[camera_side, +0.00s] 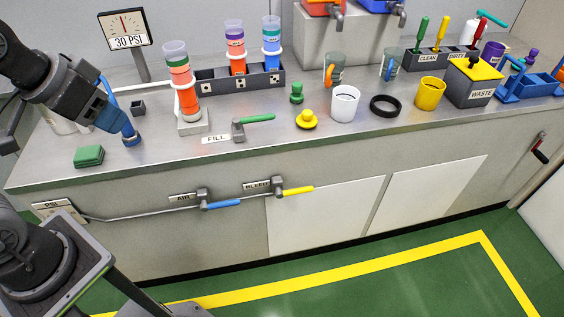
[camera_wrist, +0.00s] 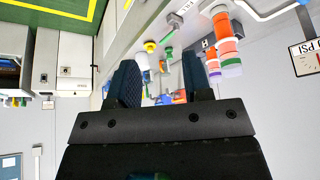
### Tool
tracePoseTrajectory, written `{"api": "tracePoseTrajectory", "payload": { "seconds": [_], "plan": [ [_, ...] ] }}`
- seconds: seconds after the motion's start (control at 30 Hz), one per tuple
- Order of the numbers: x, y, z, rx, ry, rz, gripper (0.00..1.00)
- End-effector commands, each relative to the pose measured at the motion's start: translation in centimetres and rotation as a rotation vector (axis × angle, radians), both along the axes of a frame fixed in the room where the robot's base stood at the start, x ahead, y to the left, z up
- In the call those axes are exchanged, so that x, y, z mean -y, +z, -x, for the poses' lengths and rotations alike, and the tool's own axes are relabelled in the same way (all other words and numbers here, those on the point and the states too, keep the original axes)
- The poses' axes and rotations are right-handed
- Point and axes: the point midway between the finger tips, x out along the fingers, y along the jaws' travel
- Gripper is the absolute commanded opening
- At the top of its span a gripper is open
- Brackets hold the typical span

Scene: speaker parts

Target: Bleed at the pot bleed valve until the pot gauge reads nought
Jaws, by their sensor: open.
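The bleed valve (camera_side: 278,187) is on the cabinet front, beside a label reading BLEED. Its yellow handle (camera_side: 298,191) points right, roughly in line with the pipe. A dial gauge (camera_side: 125,28) on a post at the back left has a red needle standing near upright over a sign reading 30 PSI. Its sign also shows upside down at the right of the wrist view (camera_wrist: 308,56). A second plate marked PSI (camera_side: 58,212) is low at the left, partly behind my arm. My gripper (camera_wrist: 160,88) is open and empty above the counter's left end, away from the bleed valve.
The air valve (camera_side: 203,199) with a blue handle sits left of the bleed valve. The fill valve (camera_side: 238,131) with a green handle is on the counter. Tubes, cups and a waste bin (camera_side: 472,87) crowd the counter. Space in front of the cabinet is clear.

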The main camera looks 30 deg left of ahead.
Motion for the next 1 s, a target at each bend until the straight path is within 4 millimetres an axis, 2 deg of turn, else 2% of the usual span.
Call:
{"api": "tracePoseTrajectory", "payload": {
  "seconds": [0.23, 0.37, 0.47, 0.67, 0.77, 0.9, 1.0],
  "plan": [
    [1.7, 1.1, -8.2, -0.081, -0.122, -0.063, 0.45],
    [3.2, 0.2, -13.1, -0.122, -0.194, -0.101, 0.45],
    [4.6, -1.3, -16.8, -0.153, -0.250, -0.130, 0.45],
    [8.0, -6.3, -23.5, -0.214, -0.362, -0.188, 0.45],
    [9.9, -9.7, -26.3, -0.243, -0.420, -0.219, 0.45],
    [12.7, -15.4, -29.4, -0.285, -0.502, -0.260, 0.45],
    [14.6, -20.1, -30.9, -0.314, -0.559, -0.289, 0.45]
  ]
}}
